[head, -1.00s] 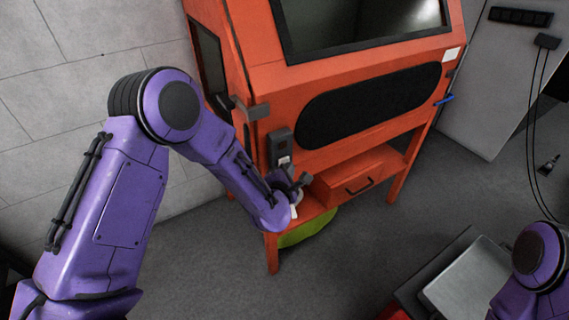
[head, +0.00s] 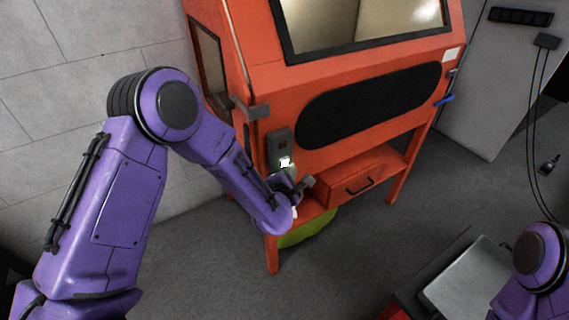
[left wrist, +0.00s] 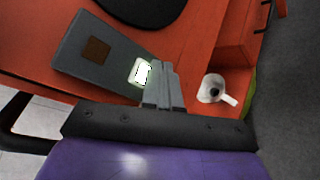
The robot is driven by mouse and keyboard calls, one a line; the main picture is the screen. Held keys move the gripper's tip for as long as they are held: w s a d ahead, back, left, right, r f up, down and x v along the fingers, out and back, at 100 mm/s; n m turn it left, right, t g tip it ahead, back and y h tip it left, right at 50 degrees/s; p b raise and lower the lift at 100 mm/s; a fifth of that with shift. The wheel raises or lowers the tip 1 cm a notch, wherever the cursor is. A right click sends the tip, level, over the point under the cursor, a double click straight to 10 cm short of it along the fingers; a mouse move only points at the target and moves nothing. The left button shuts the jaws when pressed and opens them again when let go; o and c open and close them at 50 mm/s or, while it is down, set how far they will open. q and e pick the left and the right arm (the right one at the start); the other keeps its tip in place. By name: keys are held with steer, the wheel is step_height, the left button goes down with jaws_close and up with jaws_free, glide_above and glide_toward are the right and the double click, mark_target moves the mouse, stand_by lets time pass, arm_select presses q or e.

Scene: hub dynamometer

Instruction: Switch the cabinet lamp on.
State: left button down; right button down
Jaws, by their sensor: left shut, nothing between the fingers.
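The orange cabinet (head: 275,95) stands against the wall, and its window (head: 360,22) is lit pale from inside. A dark grey switch box (head: 281,146) sits on its front left post, with a glowing white rocker (head: 285,162) low on it. In the left wrist view the box (left wrist: 95,55) carries a brown square and the lit rocker (left wrist: 141,72). My left gripper (left wrist: 160,68) is shut and empty, its fingertips just beside the rocker; I cannot tell if they touch it. In the head view the left gripper (head: 292,180) is partly hidden by its wrist.
A white mug (left wrist: 212,88) stands on the cabinet's lower shelf, near my left fingers. A drawer (head: 358,180) is to the right. A green round thing (head: 308,230) lies below the shelf. A metal tray (head: 468,275) is at lower right. Open floor lies in front.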

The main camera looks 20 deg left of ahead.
arm_select(q)
steer(key=s+d, duration=0.3)
steer(key=d, duration=0.1)
steer(key=shift+s+d, duration=0.35)
stand_by(0.4)
steer(key=s+a+f+m+g, duration=0.4)
steer(key=s+a+f+m, duration=0.1)
steer(key=s, duration=0.6)
steer(key=s+a+f+m+g, duration=0.3)
steer(key=s+a+f+m, duration=0.2)
steer(key=s+f, duration=0.5)
steer(key=s+a+f+m+g+y, duration=0.1)
steer(key=s+a+f+m+g, duration=0.3)
steer(key=s+f+m, duration=0.3)
steer(key=s+a+m, duration=0.1)
steer(key=s+m, duration=0.1)
steer(key=s, duration=0.3)
steer(key=shift+f+g, duration=0.15)
steer(key=shift+g, duration=0.15)
steer(key=shift+a, duration=0.1)
